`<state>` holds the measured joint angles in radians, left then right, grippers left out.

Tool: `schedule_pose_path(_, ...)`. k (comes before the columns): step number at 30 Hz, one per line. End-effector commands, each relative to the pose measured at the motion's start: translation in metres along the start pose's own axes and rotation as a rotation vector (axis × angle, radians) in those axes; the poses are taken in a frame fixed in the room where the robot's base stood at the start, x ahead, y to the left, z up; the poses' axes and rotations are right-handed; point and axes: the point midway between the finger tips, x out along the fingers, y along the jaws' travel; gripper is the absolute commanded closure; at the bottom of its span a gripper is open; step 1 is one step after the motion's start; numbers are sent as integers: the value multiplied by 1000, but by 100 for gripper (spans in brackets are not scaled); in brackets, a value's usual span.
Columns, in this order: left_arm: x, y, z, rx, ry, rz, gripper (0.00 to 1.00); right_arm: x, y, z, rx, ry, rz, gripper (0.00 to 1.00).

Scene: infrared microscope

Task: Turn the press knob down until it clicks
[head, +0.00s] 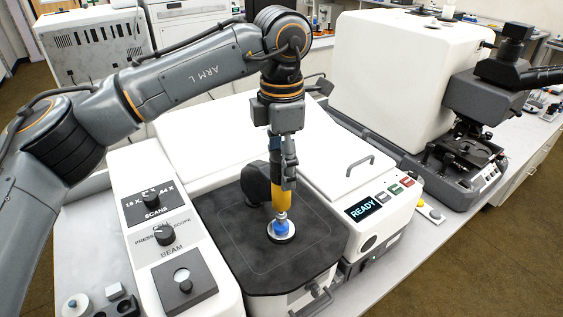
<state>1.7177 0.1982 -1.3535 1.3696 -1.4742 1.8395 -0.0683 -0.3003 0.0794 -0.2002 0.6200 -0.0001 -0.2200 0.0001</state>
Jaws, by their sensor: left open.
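My left gripper (282,201) points straight down over the dark sample deck (230,236). It is seen nearly edge-on, with a yellow lower section. Right below its tip is a small blue knob-like piece (281,227) on a pale round disc with a dark rim. The tip overlaps the top of the blue piece; I cannot tell whether they touch. A dark rounded post (255,184) stands just left of and behind the gripper. The gripper is open, though the gap between its fingers is hard to see. My right gripper is out of view.
The white front panel (160,214) carries a scans dial (151,199) and a beam dial (164,235) marked press and scope. A display (363,209) reads READY. A microscope (470,130) stands at the back right. The deck's front part is clear.

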Motion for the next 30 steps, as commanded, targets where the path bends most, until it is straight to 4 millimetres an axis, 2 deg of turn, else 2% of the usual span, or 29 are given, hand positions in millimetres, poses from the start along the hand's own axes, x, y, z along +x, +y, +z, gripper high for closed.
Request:
schedule_pose_path(5, -5, 0, 0, -1, -1, 2, 38, 0, 2, 0, -1, 0, 2, 38)
schedule_pose_path(8, -18, 1, 1, -2, -2, 3, 38, 0, 2, 0, -1, 0, 2, 38)
schedule_pose_path(18, -88, 0, 1, -1, -2, 3, 38, 0, 1, 0, 0, 0, 1, 38)
schedule_pose_path(21, -104, 0, 1, -2, -2, 2, 38, 0, 1, 0, 0, 0, 1, 38)
schedule_pose_path(25, -116, 0, 1, 0, 0, 1, 38, 0, 0, 0, 0, 0, 1, 38)
schedule_pose_path(30, -120, 0, 0, 0, 0, 0, 38, 0, 0, 0, 0, 0, 1, 38)
